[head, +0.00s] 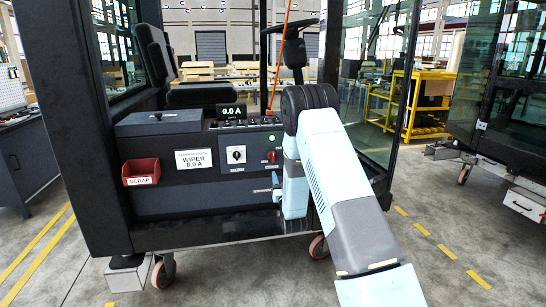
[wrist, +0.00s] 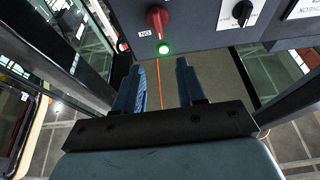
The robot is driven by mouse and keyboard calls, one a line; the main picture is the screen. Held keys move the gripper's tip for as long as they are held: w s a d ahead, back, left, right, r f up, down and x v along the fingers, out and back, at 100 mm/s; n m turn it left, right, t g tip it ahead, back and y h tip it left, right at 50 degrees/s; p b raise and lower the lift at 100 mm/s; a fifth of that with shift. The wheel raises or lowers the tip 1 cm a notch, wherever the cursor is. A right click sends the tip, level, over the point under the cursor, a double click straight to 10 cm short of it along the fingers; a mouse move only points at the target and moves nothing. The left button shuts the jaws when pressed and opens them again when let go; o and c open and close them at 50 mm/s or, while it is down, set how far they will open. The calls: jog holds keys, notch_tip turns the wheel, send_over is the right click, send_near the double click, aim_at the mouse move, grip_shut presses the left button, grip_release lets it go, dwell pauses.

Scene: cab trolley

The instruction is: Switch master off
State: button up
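A red rotary knob (head: 271,157) sits on the dark front panel of the cab, with a lit green lamp (head: 271,138) above it. In the wrist view, which is turned round, the red knob (wrist: 157,18) is at top centre and the lit green lamp (wrist: 164,47) is just below it. I cannot read which label says master. A black rotary switch on a white plate (head: 236,155) is to the knob's left. My gripper (wrist: 160,68) is open and empty, its blue fingers apart and short of the knob. In the head view it is low beside the panel.
A display reading 0.0 A (head: 232,113) and a row of small parts top the panel. A red scrap bin (head: 141,171) and a white wiper card (head: 193,160) are at left. An orange cord (head: 280,55) hangs in the cab.

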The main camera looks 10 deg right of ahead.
aim_at(273, 154)
jog(key=x, duration=1.3)
jog(key=shift+w, duration=0.25)
jog(key=shift+c, duration=0.4)
